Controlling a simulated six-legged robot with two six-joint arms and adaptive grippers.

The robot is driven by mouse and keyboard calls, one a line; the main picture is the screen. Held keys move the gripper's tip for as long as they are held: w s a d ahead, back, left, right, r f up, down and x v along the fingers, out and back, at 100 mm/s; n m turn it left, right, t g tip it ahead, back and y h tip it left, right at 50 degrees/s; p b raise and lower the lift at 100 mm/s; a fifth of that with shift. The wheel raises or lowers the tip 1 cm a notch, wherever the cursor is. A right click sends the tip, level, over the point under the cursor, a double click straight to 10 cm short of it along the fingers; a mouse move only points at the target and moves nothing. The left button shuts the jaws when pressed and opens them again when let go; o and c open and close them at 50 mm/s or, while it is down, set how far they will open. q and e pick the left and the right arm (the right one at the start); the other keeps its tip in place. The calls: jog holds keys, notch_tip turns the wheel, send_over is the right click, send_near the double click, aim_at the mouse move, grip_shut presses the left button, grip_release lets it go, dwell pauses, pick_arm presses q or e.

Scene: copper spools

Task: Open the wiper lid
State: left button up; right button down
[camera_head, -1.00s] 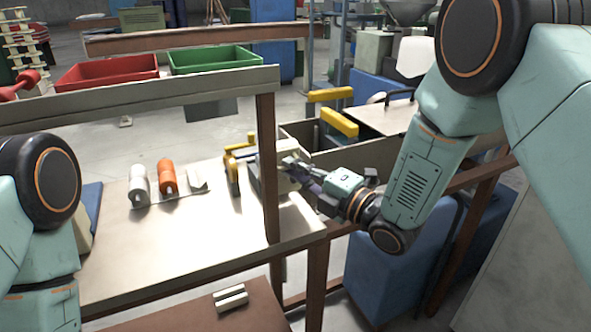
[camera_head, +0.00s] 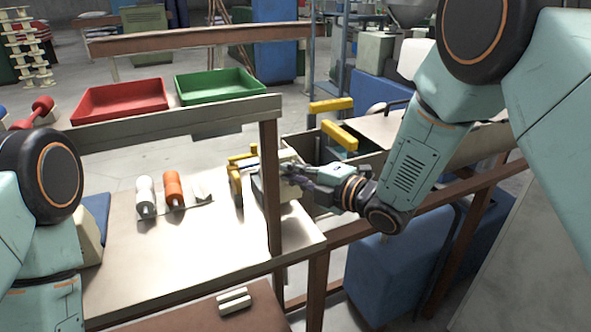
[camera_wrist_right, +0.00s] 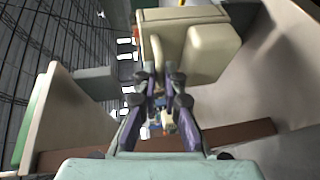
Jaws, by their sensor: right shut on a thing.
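The wiper box is a pale cream box (camera_head: 268,187) at the right end of the workbench, partly hidden behind a brown post. My right gripper (camera_head: 291,170) reaches it from the right, at its upper side. In the right wrist view, the cream box (camera_wrist_right: 160,40) with its rounded raised part (camera_wrist_right: 212,54) fills the upper middle. The two fingertips (camera_wrist_right: 159,75) are close together at its near edge, shut on what seems to be the lid. How far the lid is raised I cannot tell. Only my left arm's upper links show; its gripper is out of view.
The brown post (camera_head: 270,190) and the beige rail (camera_head: 170,126) stand close to the box. White (camera_head: 146,196) and orange (camera_head: 173,189) rolls lie on the bench, left of a yellow-handled tool (camera_head: 235,184). Red (camera_head: 120,112) and green (camera_head: 220,98) bins stand behind.

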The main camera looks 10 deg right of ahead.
jog(key=shift+w+a+r, duration=0.2)
jog(key=shift+w+r, duration=0.25)
jog(key=shift+w, duration=0.2)
jog(key=c, duration=1.5)
grip_release()
jog(key=shift+o, duration=0.2)
jog(key=shift+s+d, duration=0.1)
jog(key=v, duration=1.2)
jog(key=shift+r, duration=0.25)
